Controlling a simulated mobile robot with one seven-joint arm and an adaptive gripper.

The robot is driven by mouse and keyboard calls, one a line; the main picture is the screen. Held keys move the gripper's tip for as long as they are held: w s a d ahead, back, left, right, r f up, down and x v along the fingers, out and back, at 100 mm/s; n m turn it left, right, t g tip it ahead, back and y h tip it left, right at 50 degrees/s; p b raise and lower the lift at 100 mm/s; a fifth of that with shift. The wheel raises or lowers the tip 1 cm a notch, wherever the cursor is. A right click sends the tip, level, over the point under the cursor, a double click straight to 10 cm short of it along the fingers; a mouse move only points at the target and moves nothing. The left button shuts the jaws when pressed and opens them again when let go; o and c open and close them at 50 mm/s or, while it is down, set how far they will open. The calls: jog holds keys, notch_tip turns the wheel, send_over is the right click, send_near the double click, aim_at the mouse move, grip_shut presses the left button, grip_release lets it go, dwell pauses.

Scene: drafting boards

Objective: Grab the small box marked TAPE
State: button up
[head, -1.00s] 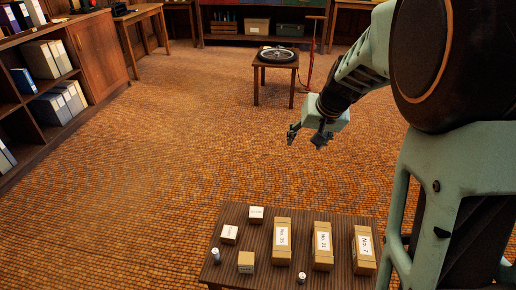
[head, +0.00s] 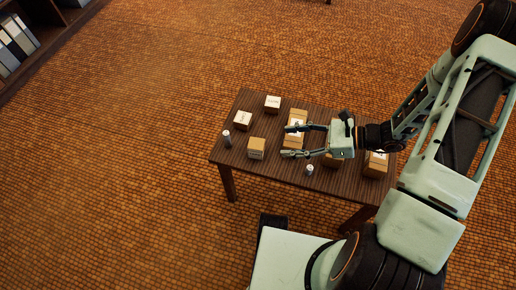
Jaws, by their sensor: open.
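Three small boxes stand on the left part of a dark slatted table: a white-topped box at the back (head: 272,103), a white-topped box at the left (head: 242,120) and a tan box nearer the front (head: 256,148). Their labels are too small to read surely, so I cannot tell which one is marked TAPE. My gripper (head: 287,141) is open, its fingers pointing left, to the right of the tan box. It appears over a tall tan box (head: 297,115), partly hiding it. Nothing is seen held between the fingers.
The table (head: 222,157) has a bare front-left edge. Two small metallic cylinders stand on it, one at the left (head: 227,138) and one at the front (head: 310,170). A shelf with binders (head: 14,42) is far left.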

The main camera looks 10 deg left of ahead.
aim_at(258, 144)
jog(key=b+x, duration=0.3)
jog(key=x, duration=0.7)
jog(key=shift+s+f, duration=0.2)
jog(key=shift+f, duration=0.05)
jog(key=shift+c, duration=0.4)
jog(key=c, duration=1.2)
jog(key=shift+r, duration=0.1)
